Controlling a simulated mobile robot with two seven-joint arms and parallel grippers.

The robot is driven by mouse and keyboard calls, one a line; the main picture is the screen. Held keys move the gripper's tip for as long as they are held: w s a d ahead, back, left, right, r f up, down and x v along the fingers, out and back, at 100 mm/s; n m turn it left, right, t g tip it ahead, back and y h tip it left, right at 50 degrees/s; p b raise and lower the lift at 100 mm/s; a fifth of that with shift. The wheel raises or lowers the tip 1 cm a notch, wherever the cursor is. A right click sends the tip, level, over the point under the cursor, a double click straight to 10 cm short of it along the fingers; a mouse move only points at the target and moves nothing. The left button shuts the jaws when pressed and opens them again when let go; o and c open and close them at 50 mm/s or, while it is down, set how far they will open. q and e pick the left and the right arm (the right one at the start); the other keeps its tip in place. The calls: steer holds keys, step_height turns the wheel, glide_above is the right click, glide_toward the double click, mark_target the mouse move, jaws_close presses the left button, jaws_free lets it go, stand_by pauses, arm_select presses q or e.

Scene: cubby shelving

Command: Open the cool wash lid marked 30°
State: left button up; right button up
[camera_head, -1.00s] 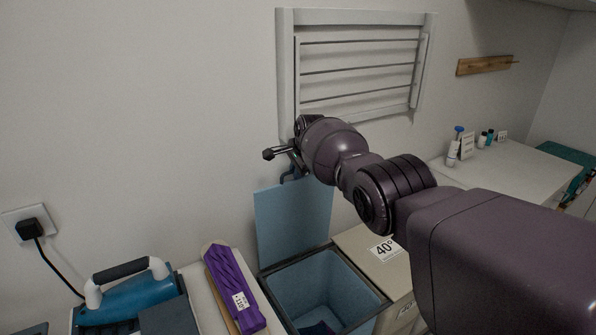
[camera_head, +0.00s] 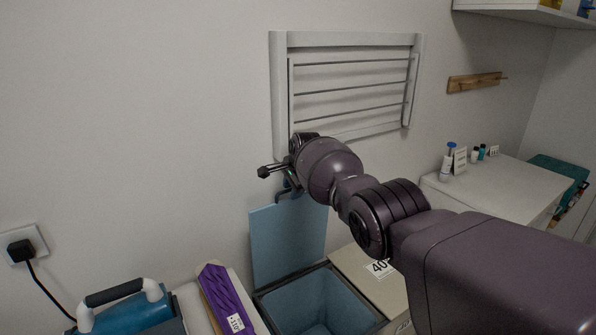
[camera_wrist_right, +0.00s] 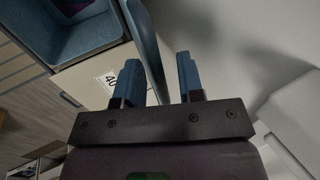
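A blue lid (camera_head: 288,245) stands raised, nearly upright, at the back of an open bin (camera_head: 320,300) with a blue inside. No 30° mark shows on it. My right gripper (camera_head: 287,190) is at the lid's top edge, its fingers partly hidden by my wrist. In the right wrist view, the two blue-padded fingers (camera_wrist_right: 158,82) are apart. The lid (camera_wrist_right: 146,40) shows edge-on between them, with a gap on the right; I cannot tell whether it touches the left finger. My left gripper is not in view.
A closed lid marked 40° (camera_head: 365,263) is right of the open bin. A wall rack (camera_head: 345,85) is just behind my right wrist. A white counter (camera_head: 500,190) carries small bottles.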

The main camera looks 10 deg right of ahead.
arm_select(q)
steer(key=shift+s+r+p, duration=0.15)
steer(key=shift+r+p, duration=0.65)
steer(key=shift+p, duration=0.05)
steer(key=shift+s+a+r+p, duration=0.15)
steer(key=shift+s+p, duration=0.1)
steer(key=shift+p, duration=0.15)
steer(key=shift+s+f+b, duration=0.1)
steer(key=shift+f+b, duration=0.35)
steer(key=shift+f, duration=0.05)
arm_select(e)
steer(key=v, duration=1)
